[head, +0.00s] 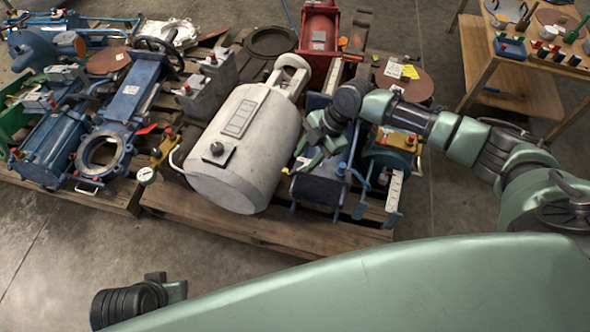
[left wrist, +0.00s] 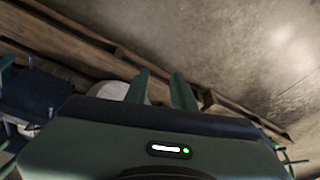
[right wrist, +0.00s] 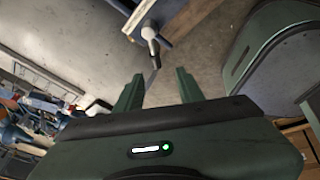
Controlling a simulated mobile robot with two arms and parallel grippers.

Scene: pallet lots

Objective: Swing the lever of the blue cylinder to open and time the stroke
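In the head view a dark blue cylinder (head: 318,190) lies at the front of the pallet, right of a big pale tank. Blue bars (head: 350,165) stand at its right side. My right gripper (head: 318,152) is just above it, its fingers apart. In the right wrist view the right gripper (right wrist: 158,90) is open and empty; a rod with a grey rounded end (right wrist: 149,32) shows ahead of the fingertips, beside a blue part. Whether it is the lever, I cannot tell. My left gripper (left wrist: 160,85) is open and empty in the left wrist view, facing pallet boards and floor.
The pale tank (head: 245,145) is close left of the dark blue cylinder, a green cylinder (head: 390,155) close right. Another blue cylinder (head: 55,145) and a blue valve (head: 125,115) lie on the left pallet. A wooden table (head: 490,65) stands back right. The floor in front is clear.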

